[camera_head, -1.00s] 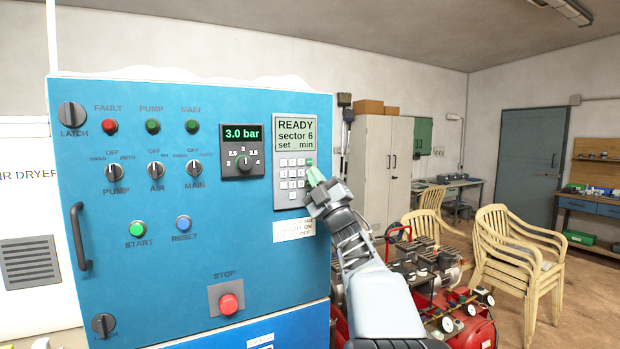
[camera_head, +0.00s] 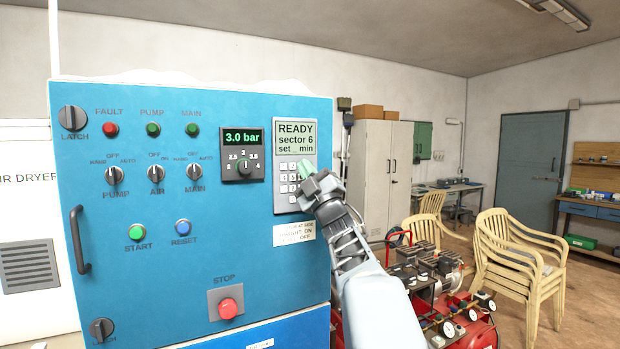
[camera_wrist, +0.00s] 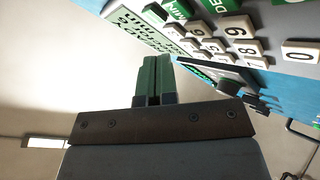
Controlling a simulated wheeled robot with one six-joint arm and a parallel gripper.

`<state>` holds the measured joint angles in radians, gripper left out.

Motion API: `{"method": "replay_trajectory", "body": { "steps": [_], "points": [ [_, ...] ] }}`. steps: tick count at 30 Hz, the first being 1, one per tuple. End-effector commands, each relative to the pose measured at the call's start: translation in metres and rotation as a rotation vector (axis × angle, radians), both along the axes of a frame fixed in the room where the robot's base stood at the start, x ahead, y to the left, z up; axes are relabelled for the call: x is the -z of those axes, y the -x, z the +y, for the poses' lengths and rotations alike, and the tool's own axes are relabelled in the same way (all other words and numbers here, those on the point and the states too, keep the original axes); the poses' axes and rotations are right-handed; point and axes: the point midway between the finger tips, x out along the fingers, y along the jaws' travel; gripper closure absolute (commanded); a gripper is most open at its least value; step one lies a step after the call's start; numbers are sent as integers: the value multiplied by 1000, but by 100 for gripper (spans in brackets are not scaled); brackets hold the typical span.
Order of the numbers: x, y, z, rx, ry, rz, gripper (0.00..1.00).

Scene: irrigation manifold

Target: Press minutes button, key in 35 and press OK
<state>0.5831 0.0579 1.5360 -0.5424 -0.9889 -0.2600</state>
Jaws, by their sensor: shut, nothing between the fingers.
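The keypad panel (camera_head: 279,203) is on the right side of the blue cabinet front. Its display (camera_head: 295,138) reads "READY", "sector 6", "set _ min". White number keys (camera_head: 287,178) show at the left of the keypad; my gripper hides the right part. My gripper (camera_head: 307,168) is shut and empty, its green fingertips in front of the upper right keys. In the wrist view the closed fingers (camera_wrist: 154,78) point toward the display's edge, with a green MIN key (camera_wrist: 178,9), a green DEL key (camera_wrist: 222,4) and number keys beyond. I cannot tell whether the tips touch a key.
A red compressor (camera_head: 470,325) and stacked chairs (camera_head: 520,255) stand to the right.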

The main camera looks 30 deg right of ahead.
Motion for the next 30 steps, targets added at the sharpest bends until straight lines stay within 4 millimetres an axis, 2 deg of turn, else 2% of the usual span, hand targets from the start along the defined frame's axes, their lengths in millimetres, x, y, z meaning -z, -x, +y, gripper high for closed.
{"method": "replay_trajectory", "body": {
  "steps": [30],
  "points": [
    [0, -9, -2, 0, 0, 0, 100]
  ]
}}
